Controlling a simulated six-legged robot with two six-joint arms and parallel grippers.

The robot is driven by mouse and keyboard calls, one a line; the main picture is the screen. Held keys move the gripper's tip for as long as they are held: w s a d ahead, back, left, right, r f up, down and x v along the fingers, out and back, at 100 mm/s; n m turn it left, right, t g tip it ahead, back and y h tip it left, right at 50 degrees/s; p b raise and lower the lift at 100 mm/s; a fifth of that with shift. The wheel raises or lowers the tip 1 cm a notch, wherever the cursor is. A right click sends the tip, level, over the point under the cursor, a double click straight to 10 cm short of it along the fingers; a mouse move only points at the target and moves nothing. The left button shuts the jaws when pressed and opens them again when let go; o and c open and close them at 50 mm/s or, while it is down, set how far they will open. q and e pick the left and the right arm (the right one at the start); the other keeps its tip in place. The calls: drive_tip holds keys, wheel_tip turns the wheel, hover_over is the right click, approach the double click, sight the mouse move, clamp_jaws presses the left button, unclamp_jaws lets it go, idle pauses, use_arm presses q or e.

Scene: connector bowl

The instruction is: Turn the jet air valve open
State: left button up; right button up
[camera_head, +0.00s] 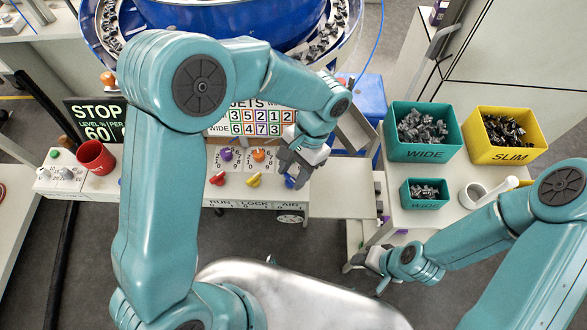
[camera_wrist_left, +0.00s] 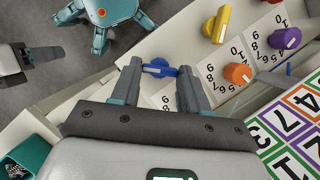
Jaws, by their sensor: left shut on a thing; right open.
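The blue air valve knob (camera_head: 290,182) is at the right end of the lower row on the white control panel, above the label AIR. My left gripper (camera_head: 298,172) reaches down over it and hides part of it. In the left wrist view the blue knob (camera_wrist_left: 159,68) lies between the two fingertips of my left gripper (camera_wrist_left: 160,75), which is shut on it. My right gripper (camera_head: 372,262) is open and empty, low at the right, beside the cart's front edge. It also shows in the left wrist view (camera_wrist_left: 42,62).
A yellow knob (camera_head: 253,180) and a red knob (camera_head: 217,179) sit left of the blue knob. Purple (camera_head: 226,154) and orange (camera_head: 259,154) dials are above. A red cup (camera_head: 95,157) stands at left. Teal (camera_head: 424,128) and yellow (camera_head: 505,135) bins stand at right.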

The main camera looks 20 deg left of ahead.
use_arm(q)
drive_tip(key=shift+r, duration=0.1)
drive_tip(key=o, duration=1.1)
drive_tip(key=shift+c, duration=0.2)
drive_tip(key=v, duration=1.6)
drive_tip(key=shift+s+r, duration=0.1)
drive_tip(key=shift+r, duration=0.05)
